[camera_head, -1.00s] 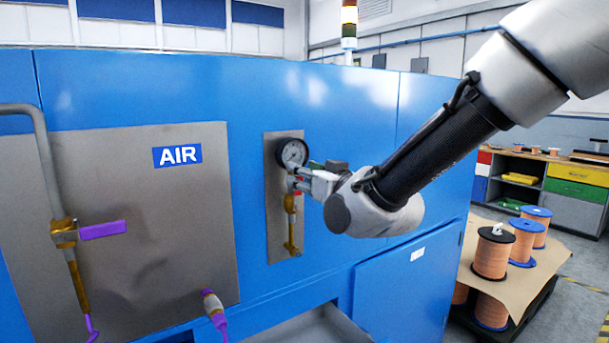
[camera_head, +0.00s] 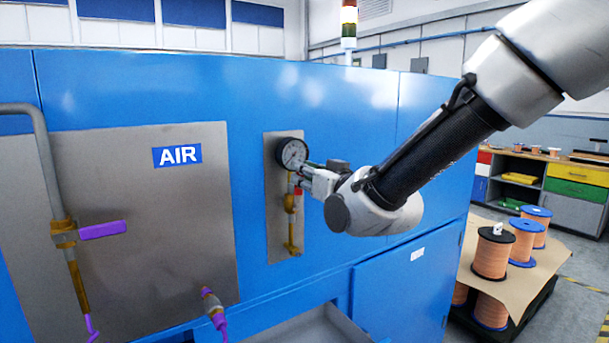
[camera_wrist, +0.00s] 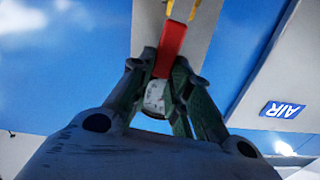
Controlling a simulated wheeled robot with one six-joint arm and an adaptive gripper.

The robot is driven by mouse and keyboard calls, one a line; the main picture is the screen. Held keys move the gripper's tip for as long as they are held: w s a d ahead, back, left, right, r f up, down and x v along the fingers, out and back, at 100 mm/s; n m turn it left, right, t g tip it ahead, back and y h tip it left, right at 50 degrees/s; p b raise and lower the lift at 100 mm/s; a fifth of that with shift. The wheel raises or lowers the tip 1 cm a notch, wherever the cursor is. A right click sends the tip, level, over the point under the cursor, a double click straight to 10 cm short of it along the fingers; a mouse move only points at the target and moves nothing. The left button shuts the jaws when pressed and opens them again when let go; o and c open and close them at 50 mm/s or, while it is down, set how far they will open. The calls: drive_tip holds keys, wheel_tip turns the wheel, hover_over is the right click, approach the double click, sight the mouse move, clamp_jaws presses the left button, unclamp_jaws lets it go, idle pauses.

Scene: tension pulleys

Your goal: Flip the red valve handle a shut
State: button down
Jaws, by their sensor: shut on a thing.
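The red valve handle (camera_head: 298,191) shows as a small red piece just below my fingertips, beside a brass valve and pipe (camera_head: 292,240) on a grey plate. In the wrist view the red handle (camera_wrist: 172,42) runs down between my fingertips. My gripper (camera_head: 302,174) reaches in from the right and is shut on the handle. It fills the bottom of the wrist view (camera_wrist: 164,64). A round pressure gauge (camera_head: 292,153) sits just above the valve. My fingers hide part of the valve, so the handle's exact angle is hard to tell.
A second valve with a purple handle (camera_head: 103,230) is on the left AIR panel (camera_head: 150,265). A purple-ended fitting (camera_head: 215,308) sticks out below it. Cable spools (camera_head: 491,253) stand on a pallet at right. The cabinet face between the panels is clear.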

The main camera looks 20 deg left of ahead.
drive_tip(key=w+d+f+m, duration=0.4)
drive_tip(key=f+m, duration=0.4)
drive_tip(key=m, duration=0.8)
drive_tip(key=shift+w+d+f, duration=0.15)
drive_tip(key=shift+w+d, duration=0.2)
drive_tip(key=shift+w, duration=0.35)
drive_tip(key=shift+f, duration=0.1)
drive_tip(key=c, duration=1.4)
unclamp_jaws()
drive_tip(key=shift+o, duration=0.4)
drive_tip(key=v, duration=0.7)
drive_tip(key=shift+s+d, duration=0.15)
drive_tip(key=shift+s, duration=0.05)
